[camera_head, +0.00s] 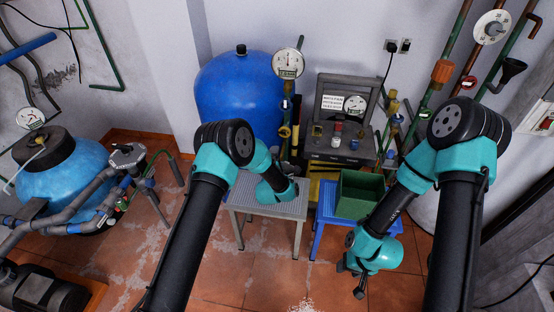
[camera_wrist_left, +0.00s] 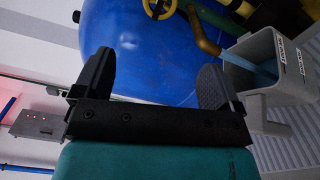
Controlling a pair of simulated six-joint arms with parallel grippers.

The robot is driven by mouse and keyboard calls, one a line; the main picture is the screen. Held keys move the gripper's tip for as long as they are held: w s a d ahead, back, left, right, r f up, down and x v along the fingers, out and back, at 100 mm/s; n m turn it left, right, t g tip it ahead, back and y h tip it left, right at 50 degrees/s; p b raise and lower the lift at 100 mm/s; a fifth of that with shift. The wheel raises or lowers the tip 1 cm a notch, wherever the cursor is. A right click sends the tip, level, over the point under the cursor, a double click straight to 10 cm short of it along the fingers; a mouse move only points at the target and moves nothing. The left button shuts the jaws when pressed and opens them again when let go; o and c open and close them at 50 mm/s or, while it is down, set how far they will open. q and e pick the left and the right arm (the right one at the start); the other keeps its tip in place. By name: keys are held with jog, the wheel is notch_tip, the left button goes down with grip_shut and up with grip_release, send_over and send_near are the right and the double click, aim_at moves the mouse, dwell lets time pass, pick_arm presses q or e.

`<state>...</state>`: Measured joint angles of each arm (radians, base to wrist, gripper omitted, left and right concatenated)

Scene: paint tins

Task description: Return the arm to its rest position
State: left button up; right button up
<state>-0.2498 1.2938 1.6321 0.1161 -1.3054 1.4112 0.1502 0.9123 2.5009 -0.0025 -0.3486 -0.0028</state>
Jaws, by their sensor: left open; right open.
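My right gripper (camera_head: 350,280) hangs low at the front of the blue table, beside the green crate, with its jaws apart and nothing seen between them. My left arm reaches over the grey slatted table. Its gripper is hidden behind its own wrist in the head view. In the left wrist view my left gripper (camera_wrist_left: 157,78) is open, with two dark fingers wide apart and nothing between them.
The grey slatted table (camera_head: 262,208) and blue table (camera_head: 326,212) stand side by side. The green crate (camera_head: 362,194) is on the blue one. Small tins stand on a dark panel unit (camera_head: 340,156) behind. A large blue tank (camera_head: 240,90) stands behind the left arm. Pipes line the right wall.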

pick_arm(q)
jog(key=shift+a, duration=0.1)
dwell(0.4)
jog(key=s+a+f+m+g, duration=0.4)
jog(key=s+a+f+m, duration=0.15)
jog(key=s, duration=0.25)
jog(key=s+a+f+m+g, duration=0.4)
jog(key=s+a+g, duration=0.1)
jog(key=s+a, duration=0.25)
jog(key=s+a+m+g, duration=0.3)
jog(key=s+g, duration=0.1)
jog(key=s, duration=0.9)
jog(key=s+a+m+g+h, duration=0.1)
jog(key=s+a+m+g, duration=0.3)
jog(key=s, duration=0.9)
jog(key=shift+r, duration=0.25)
